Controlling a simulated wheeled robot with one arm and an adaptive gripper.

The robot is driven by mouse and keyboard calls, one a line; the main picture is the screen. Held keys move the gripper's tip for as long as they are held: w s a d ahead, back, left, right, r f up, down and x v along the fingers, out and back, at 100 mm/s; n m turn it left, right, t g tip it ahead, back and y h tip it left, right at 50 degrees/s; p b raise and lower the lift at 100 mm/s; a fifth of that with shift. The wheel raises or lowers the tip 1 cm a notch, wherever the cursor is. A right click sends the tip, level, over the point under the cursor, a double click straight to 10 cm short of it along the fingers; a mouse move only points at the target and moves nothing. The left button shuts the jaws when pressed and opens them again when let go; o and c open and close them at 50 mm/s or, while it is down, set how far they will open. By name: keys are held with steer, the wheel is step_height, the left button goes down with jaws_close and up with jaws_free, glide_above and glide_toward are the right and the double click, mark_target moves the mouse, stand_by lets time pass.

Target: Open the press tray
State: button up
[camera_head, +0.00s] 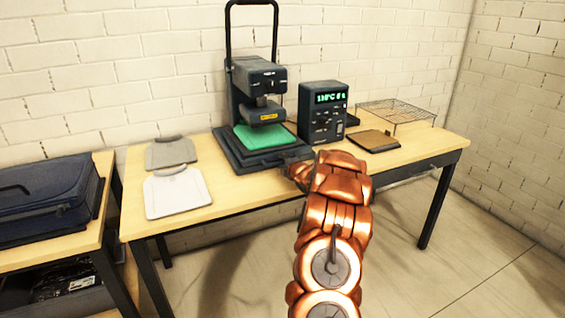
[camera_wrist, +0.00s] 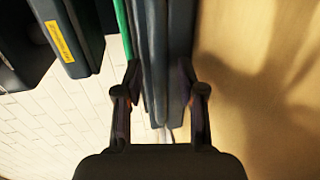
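The heat press (camera_head: 259,88) stands on the wooden table against the wall, its tall black handle frame raised behind it. Its dark press tray (camera_head: 226,146) lies at the base, with a green cloth (camera_head: 262,135) on top under the press head. My gripper (camera_wrist: 160,85) is at the front right of the tray. In the wrist view its two fingers are apart, one on each side of the tray's dark layered edge (camera_wrist: 155,50). No clear contact shows. In the head view my arm mostly hides the fingers. The green cloth also shows in the wrist view (camera_wrist: 123,28).
A control box (camera_head: 323,112) with a green display stands right of the press. A brown pad (camera_head: 373,140) and a wire rack (camera_head: 398,108) lie farther right. Grey (camera_head: 170,152) and white (camera_head: 177,193) flat boards lie left.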

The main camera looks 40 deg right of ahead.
steer(key=shift+c, duration=0.3)
jaws_close()
stand_by(0.4)
